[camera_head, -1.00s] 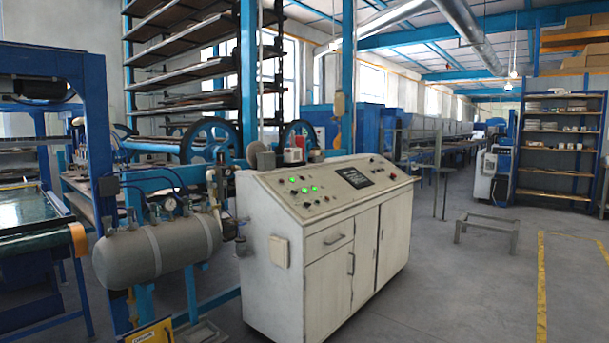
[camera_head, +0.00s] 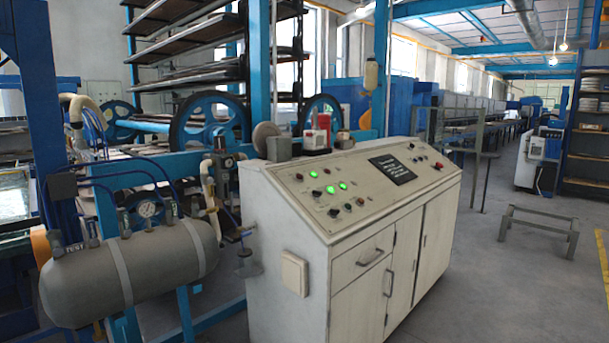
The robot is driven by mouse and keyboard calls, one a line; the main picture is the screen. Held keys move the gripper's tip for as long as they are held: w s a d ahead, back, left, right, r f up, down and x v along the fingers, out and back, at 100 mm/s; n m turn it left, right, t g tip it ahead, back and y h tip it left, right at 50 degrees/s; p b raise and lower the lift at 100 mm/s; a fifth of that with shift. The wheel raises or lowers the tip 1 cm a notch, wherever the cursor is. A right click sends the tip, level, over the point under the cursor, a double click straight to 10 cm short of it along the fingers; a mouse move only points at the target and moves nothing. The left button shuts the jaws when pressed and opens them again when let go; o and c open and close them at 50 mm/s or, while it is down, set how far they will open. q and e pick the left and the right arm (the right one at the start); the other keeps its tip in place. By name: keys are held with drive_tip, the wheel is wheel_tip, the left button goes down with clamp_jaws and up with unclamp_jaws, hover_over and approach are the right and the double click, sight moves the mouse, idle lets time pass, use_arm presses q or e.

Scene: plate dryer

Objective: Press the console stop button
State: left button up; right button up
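The console (camera_head: 350,215) is a cream metal cabinet in the middle of the head view, with a sloped panel on top. Green lit buttons (camera_head: 329,189) show on the left part of the panel, with several small dark and red knobs around them. A dark display plate (camera_head: 392,169) sits near the panel's middle. A red button (camera_head: 438,165) shows near the panel's right end. The controls are too small for me to tell which one is the stop button. Neither of my grippers is in view.
A grey cylindrical tank (camera_head: 130,270) with hoses stands left of the console. Blue framed machinery with wheels (camera_head: 210,122) is behind. A low metal stand (camera_head: 538,230) is on the floor to the right. Grey floor (camera_head: 490,290) is clear right of the console.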

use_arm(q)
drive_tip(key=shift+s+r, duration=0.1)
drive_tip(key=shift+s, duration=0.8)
